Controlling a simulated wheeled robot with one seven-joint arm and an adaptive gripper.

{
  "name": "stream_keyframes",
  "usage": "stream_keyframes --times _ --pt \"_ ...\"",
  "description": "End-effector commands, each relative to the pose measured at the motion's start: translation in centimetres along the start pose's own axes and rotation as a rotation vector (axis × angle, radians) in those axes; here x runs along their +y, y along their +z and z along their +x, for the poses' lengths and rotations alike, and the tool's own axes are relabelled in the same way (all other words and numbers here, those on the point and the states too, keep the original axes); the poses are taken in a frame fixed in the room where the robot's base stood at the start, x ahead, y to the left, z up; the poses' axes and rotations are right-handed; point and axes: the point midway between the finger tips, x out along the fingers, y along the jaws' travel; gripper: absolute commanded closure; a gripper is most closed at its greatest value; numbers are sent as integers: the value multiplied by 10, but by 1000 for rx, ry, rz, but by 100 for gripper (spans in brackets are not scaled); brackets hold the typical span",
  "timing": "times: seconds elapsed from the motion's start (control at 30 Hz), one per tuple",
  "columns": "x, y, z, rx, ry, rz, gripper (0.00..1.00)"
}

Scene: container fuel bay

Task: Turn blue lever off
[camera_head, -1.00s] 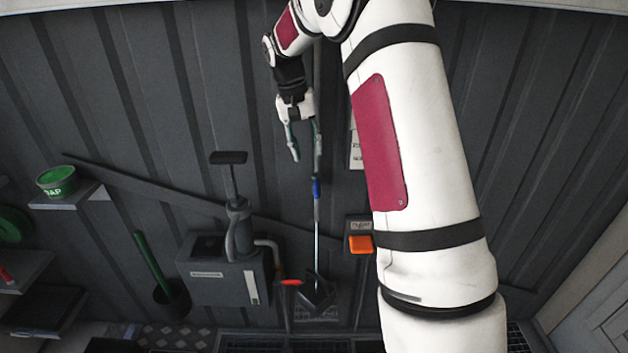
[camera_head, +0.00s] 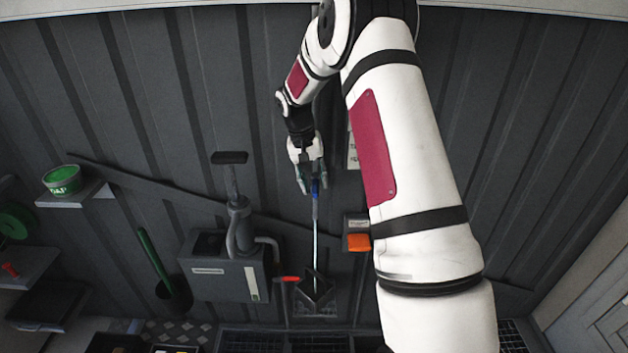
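The blue lever (camera_head: 316,189) is a small blue piece that lies in line with a thin vertical pipe (camera_head: 315,240) on the dark wall. My gripper (camera_head: 313,188) points down with its two fingers apart. Its fingertips are at the top of the blue lever, which shows between them. I cannot tell whether the fingers touch it. The upper part of the pipe is hidden behind my gripper and arm.
A red lever (camera_head: 287,279) sticks out left near the pipe's foot. A grey hand-pump unit (camera_head: 225,268) stands left. An orange box (camera_head: 359,242) is on the wall to the right, close to my arm. A green tin (camera_head: 62,181) sits on a shelf far left.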

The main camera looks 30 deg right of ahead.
Motion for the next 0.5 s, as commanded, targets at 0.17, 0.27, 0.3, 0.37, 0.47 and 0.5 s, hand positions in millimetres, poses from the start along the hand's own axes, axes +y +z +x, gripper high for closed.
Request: stream_keyframes --times 0.17,0.27,0.3,0.37,0.47,0.5 --pt "0 0 0 0 0 0 100" --pt "0 0 0 0 0 0 100" --pt "0 0 0 0 0 0 100" --pt "0 0 0 0 0 0 100" --pt "0 0 0 -1 1 6 100" --pt "-1 -1 0 -1 1 12 100"
